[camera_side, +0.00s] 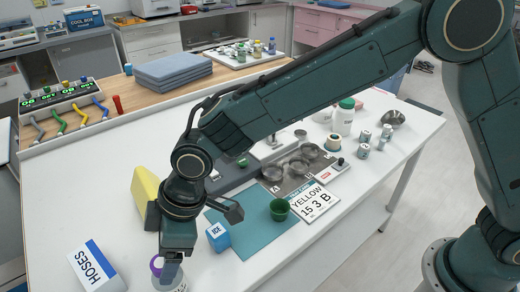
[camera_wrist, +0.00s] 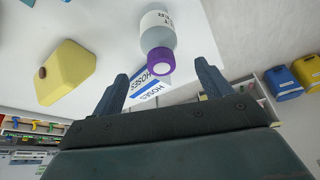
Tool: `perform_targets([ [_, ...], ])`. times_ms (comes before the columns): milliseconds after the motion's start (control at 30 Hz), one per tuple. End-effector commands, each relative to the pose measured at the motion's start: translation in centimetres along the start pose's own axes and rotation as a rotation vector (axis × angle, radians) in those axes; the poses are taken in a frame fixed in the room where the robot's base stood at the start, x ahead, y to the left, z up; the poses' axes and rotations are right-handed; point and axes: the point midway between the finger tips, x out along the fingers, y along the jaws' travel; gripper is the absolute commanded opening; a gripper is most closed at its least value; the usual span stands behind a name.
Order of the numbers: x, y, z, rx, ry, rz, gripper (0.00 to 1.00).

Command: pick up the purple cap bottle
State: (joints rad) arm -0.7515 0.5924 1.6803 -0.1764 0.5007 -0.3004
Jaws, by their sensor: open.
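The purple cap bottle (camera_wrist: 158,30) has a pale body with a printed label and a purple cap (camera_wrist: 159,61). In the wrist view its cap shows between and just beyond the fingertips of my gripper (camera_wrist: 162,72), with a gap on both sides. My gripper is open and empty. In the side view the purple cap (camera_side: 157,265) shows at the bottom edge, beside my gripper (camera_side: 171,268). The gripper partly hides the bottle there, and the frame cuts off its lower part.
A blue ICE box (camera_side: 218,237) and a green cup (camera_side: 279,209) sit to the right, near a YELLOW 15 3 B card (camera_side: 314,202).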

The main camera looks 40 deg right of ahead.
Motion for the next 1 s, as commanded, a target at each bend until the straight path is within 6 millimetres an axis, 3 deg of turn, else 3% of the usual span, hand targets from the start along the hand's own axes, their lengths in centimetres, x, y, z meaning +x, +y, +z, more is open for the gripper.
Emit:
perform_targets([
  [200, 1.9, 0.0, 0.0, -0.001, 0.000, 0.000, 0.78],
  [567, 2.6, -0.1, 0.0, -0.001, 0.000, 0.000, 0.78],
  [1000, 6.8, -0.2, 0.0, -0.001, 0.000, 0.000, 0.78],
])
